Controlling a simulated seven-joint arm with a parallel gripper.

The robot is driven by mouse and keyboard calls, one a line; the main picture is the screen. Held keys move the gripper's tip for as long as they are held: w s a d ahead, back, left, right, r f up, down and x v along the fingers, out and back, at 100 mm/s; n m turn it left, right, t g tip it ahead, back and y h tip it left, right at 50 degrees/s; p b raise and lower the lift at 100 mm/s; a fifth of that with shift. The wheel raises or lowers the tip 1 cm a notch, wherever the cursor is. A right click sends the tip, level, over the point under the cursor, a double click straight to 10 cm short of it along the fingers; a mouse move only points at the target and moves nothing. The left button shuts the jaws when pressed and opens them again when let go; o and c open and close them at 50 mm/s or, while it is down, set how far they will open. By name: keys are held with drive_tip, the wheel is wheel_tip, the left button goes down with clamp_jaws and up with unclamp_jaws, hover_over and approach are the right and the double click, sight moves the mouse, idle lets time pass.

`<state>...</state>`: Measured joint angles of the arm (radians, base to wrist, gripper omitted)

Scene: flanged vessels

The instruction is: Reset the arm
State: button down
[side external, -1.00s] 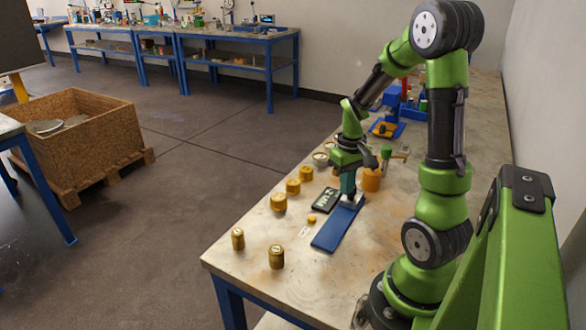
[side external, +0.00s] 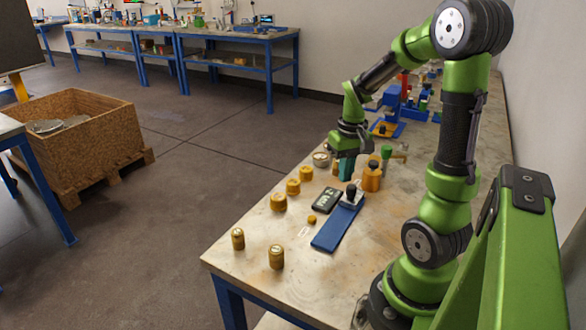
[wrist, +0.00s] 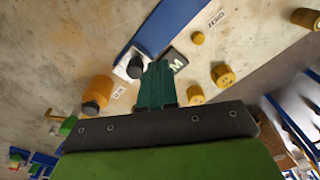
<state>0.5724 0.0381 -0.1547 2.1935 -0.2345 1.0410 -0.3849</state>
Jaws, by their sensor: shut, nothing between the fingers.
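My gripper (side external: 346,168) hangs over the work table, its teal fingers pointing down and together with nothing between them. In the wrist view the closed fingers (wrist: 156,82) point at the bench near a dark knob. A blue strip (side external: 337,228) lies on the table, with a grey block and black knob (side external: 351,194) at its far end. The fingers are just behind and above that knob, apart from it as far as I can tell. A dark panel with light lettering (side external: 326,201) lies left of the strip.
An orange cylinder (side external: 372,176) stands just right of my gripper. Several yellow cylindrical weights (side external: 279,203) stand along the table's left side. A small yellow piece (side external: 311,219) lies by the strip. Blue fixtures (side external: 388,128) are farther back. The near table surface is mostly clear.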

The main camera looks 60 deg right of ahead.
drive_tip(key=a+r+n+t+y, duration=0.1)
drive_tip(key=a+r+t, duration=0.2)
drive_tip(key=a+r, duration=0.3)
drive_tip(key=a+r+n+t+y, duration=0.1)
drive_tip(key=a+r, duration=0.4)
drive_tip(key=a, duration=1.2)
drive_tip(key=n+t, duration=0.1)
drive_tip(key=t, duration=0.1)
drive_tip(key=shift+w+r+t, duration=0.15)
drive_tip(key=shift+r+t, duration=0.25)
